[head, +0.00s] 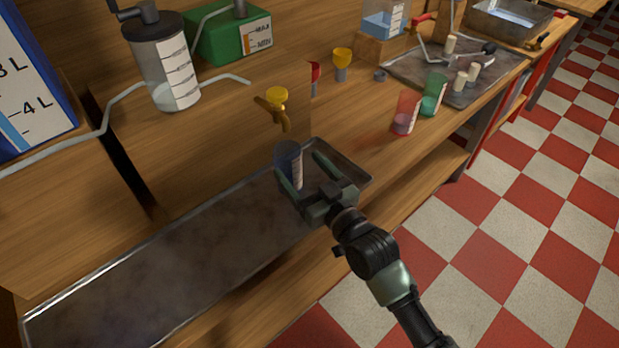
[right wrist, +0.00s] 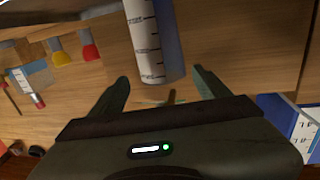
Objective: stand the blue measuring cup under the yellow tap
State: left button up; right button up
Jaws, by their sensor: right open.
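The blue measuring cup (head: 288,158), translucent with a white scale strip, looks upright at the tray's back edge. The yellow tap (head: 277,98) is on the wooden wall, and its spout points down just above the cup's rim in the head view. My right gripper (head: 300,165) is open, with its fingers spread near the cup. In the right wrist view the cup (right wrist: 153,42) shows between and just beyond the fingertips, with no clear contact. The left finger hides part of the cup's lower side in the head view. My left gripper is not in view.
The long metal tray (head: 190,255) is otherwise bare. A red cup (head: 405,112) and a green cup (head: 433,95) stand to the right on the bench. Further right is a tray (head: 470,65) with small items. A clear canister (head: 165,75) stands at upper left.

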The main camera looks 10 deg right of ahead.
jog(key=shift+v, duration=1.7)
